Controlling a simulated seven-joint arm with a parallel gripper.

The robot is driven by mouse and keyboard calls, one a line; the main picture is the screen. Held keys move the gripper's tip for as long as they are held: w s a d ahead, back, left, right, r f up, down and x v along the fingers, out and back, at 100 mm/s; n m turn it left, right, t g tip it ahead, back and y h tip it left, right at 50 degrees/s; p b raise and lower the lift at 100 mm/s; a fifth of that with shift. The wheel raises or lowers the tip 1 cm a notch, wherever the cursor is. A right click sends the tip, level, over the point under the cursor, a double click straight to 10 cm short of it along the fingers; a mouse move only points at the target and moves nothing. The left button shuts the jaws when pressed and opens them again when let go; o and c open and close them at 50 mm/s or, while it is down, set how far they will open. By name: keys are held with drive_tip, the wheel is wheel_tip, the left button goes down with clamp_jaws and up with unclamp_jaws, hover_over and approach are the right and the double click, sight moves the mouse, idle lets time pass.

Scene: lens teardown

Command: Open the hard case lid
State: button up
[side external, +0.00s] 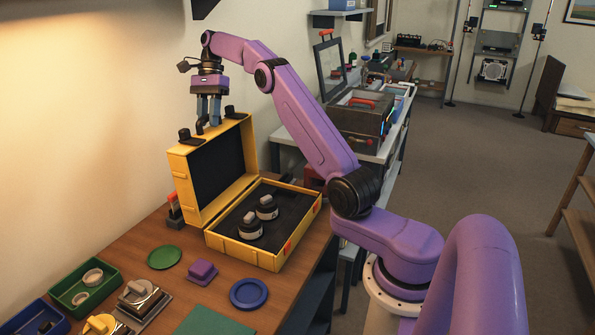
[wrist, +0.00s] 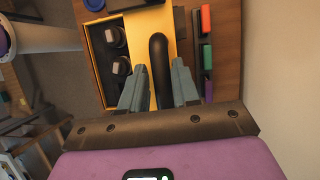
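The yellow hard case (side external: 262,250) sits on the wooden bench. Its lid (side external: 177,178) stands up about upright at the back, with its dark lining showing. My gripper (side external: 208,120) is above the lid's top edge, pointing down. In the wrist view, my gripper's (wrist: 158,72) two grey fingers stand apart on either side of the lid's black curved handle (wrist: 160,75). I see no clear grip on the handle. Two lens-like parts (side external: 267,207) (side external: 250,227) lie in the dark foam of the case base and also show in the wrist view (wrist: 121,66).
A rack with red and green items (wrist: 206,55) stands beside the lid, near the wall. A green disc (side external: 164,257), a purple block (side external: 202,272), a blue dish (side external: 249,293) and a green tray (side external: 60,297) lie in front of the case.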

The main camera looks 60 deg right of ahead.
sight(218, 133)
drive_tip(key=shift+s+r, duration=0.2)
drive_tip(key=shift+s, duration=0.7)
drive_tip(key=shift+s+r, duration=0.15)
drive_tip(key=shift+s, duration=0.75)
drive_tip(key=s+f, duration=0.6)
drive_tip(key=s, duration=0.6)
drive_tip(key=s+f, duration=0.6)
drive_tip(key=s, duration=0.6)
drive_tip(key=shift+s+f, duration=0.2)
drive_tip(key=shift+f, duration=0.05)
drive_tip(key=shift+d+r, duration=0.1)
drive_tip(key=shift+r, duration=0.05)
drive_tip(key=s+v, duration=0.1)
drive_tip(key=v, duration=1.8)
drive_tip(key=shift+r, duration=0.4)
drive_tip(key=shift+s+d, duration=0.1)
drive_tip(key=shift+d, duration=0.05)
drive_tip(key=s+f+t, duration=0.3)
drive_tip(key=s+f, duration=0.3)
drive_tip(key=f, duration=0.4)
drive_tip(key=x, duration=1.7)
drive_tip(key=shift+s+a+n, duration=0.3)
